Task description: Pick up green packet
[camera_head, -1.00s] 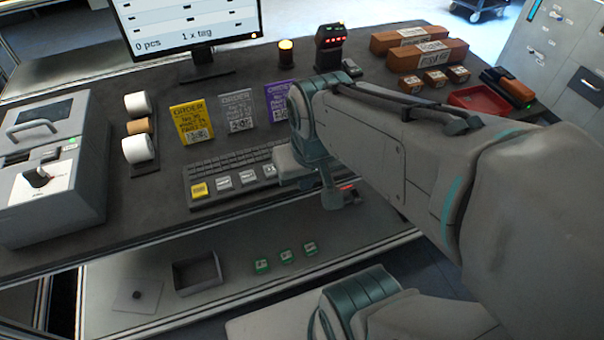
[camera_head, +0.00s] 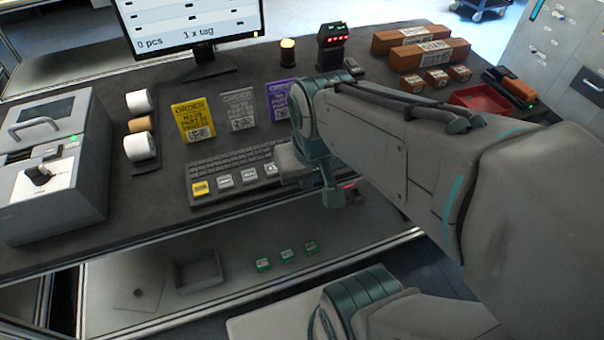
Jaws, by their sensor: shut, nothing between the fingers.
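Three small green packets sit in a row on the lower shelf under the worktable: a left one (camera_head: 263,264), a middle one (camera_head: 287,255) and a right one (camera_head: 311,247). They have pale labels on their faces. My gripper (camera_head: 336,196) is at the end of my arm, by the table's front edge to the right of the keyboard. It is above and to the right of the packets and apart from them. It looks shut and empty, though its fingertips are small and partly hidden by my arm.
The table's front edge overhangs the lower shelf (camera_head: 220,245). An open grey tray (camera_head: 197,273) stands left of the packets. Above are a keyboard (camera_head: 235,168), yellow (camera_head: 193,122), grey (camera_head: 238,109) and purple (camera_head: 279,100) order cards, and a red tray (camera_head: 478,98).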

